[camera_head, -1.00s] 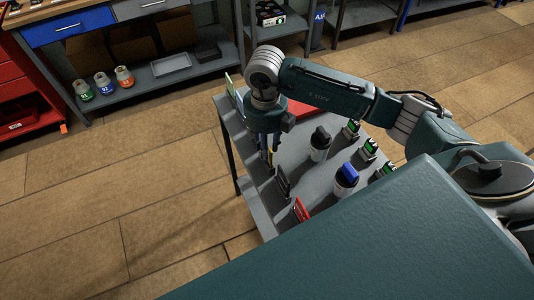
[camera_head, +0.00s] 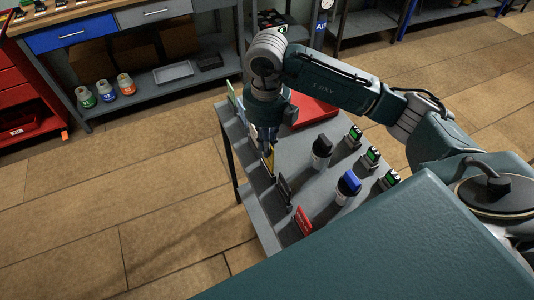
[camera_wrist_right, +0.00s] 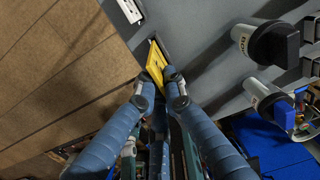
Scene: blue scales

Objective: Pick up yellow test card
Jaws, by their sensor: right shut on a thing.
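The yellow test card (camera_head: 268,161) is at the left edge of the grey table (camera_head: 325,192), in a row with other cards. My right gripper (camera_head: 268,146) comes down over it from above. In the right wrist view, the two blue fingers of the right gripper (camera_wrist_right: 158,80) are closed on the yellow test card (camera_wrist_right: 156,60), one on each side. The card stands out beyond the fingertips. I cannot tell whether its lower edge still touches the table. My left gripper is not in view.
A black card (camera_head: 284,190) and a red card (camera_head: 303,220) stand nearer me in the row. A black-capped bottle (camera_head: 321,152), a blue-capped bottle (camera_head: 347,187) and several green-faced devices (camera_head: 372,157) stand to the right. A red case (camera_head: 312,110) lies behind.

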